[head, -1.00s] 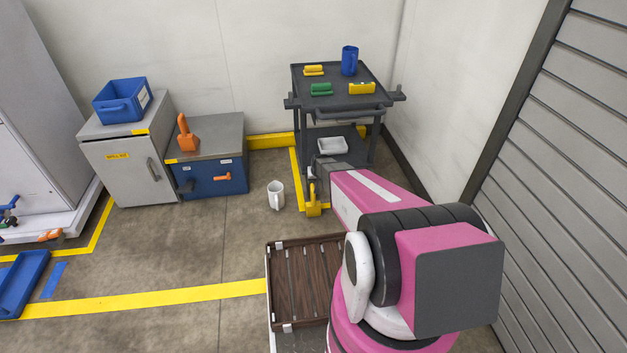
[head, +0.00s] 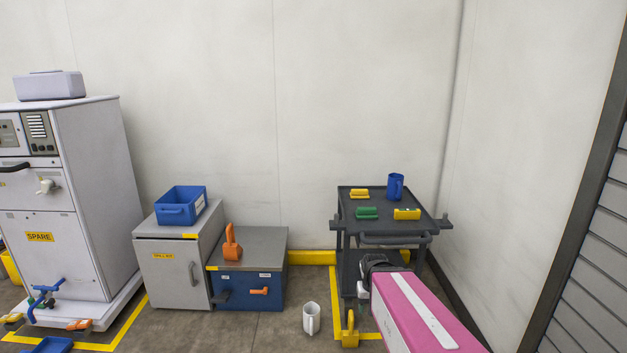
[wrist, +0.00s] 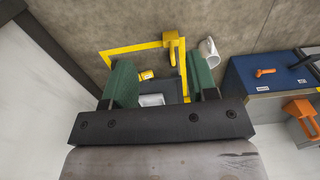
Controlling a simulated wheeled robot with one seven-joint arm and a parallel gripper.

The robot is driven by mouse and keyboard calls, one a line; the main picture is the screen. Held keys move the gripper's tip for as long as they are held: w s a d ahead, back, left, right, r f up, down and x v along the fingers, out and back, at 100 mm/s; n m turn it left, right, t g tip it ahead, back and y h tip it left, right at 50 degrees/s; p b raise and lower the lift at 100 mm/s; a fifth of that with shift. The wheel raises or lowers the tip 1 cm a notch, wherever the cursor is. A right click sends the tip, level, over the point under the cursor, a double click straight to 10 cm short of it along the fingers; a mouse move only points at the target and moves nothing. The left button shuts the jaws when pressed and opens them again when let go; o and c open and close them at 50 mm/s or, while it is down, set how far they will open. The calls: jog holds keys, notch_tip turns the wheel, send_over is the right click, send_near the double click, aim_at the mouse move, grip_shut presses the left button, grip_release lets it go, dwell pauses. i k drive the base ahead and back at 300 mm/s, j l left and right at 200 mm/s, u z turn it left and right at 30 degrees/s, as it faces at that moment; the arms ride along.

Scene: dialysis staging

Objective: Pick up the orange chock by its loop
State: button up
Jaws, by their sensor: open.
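The orange chock (head: 232,243) stands on the grey top of the blue cabinet, with its loop rising upward. In the head view my gripper (head: 372,266) is small and dark, in front of the cart and well to the right of the chock.
The blue cabinet (head: 247,291) stands beside a grey cabinet (head: 168,275) bearing a blue bin (head: 180,209). A white mug (head: 311,318) and a yellow chock (head: 350,331) are on the floor. The dark cart (head: 388,239) stands right, holding blocks and a blue cup.

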aim_at(233, 249)
jog(key=i+j+u, duration=0.55)
jog(key=i+j, duration=0.15)
jog(key=i+j+u, duration=0.3)
jog(key=i, duration=0.15)
jog(key=i+u, duration=0.3)
jog(key=i, duration=0.15)
